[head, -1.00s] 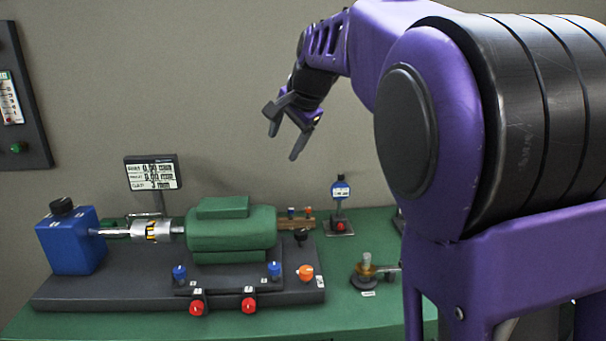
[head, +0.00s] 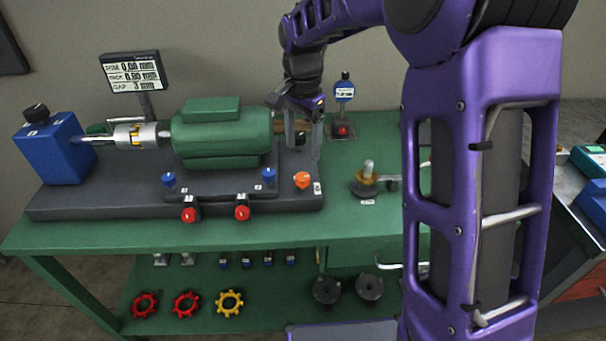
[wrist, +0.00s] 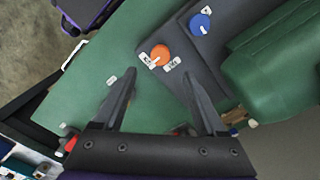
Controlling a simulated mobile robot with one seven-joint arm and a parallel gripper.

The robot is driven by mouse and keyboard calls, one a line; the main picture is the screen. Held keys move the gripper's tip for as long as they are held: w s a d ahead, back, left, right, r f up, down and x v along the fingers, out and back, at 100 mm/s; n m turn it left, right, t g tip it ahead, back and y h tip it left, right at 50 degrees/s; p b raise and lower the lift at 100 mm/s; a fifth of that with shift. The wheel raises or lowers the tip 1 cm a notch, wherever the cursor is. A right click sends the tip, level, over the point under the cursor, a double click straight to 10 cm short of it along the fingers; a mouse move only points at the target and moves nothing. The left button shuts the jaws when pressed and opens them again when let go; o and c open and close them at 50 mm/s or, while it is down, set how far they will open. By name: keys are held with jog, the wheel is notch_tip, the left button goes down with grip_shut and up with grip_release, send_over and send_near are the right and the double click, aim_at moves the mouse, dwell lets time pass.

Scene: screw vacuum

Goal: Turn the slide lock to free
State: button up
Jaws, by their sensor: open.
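An orange knob (head: 302,180), which I take to be the slide lock, sits at the right front corner of the dark machine base. A pale mark shows on it in the wrist view (wrist: 160,54), with small white labels beside it, too small to read surely. My gripper (head: 304,151) points down above and behind the knob in the head view. Its fingers are apart and empty. In the wrist view my gripper (wrist: 158,68) has the knob just beyond and between its fingertips, with no contact visible.
A green motor (head: 222,132) stands left of the gripper, coupled to a blue block (head: 52,148). Blue knobs (head: 268,175) and red knobs (head: 242,213) line the base front. A brass fitting (head: 368,178) stands to the right on the green bench (head: 345,218). A display (head: 133,72) stands behind.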

aim_at(303, 176)
notch_tip(303, 176, down, 9)
jog(key=shift+r+b, duration=0.2)
jog(key=shift+b, duration=0.4)
grip_shut()
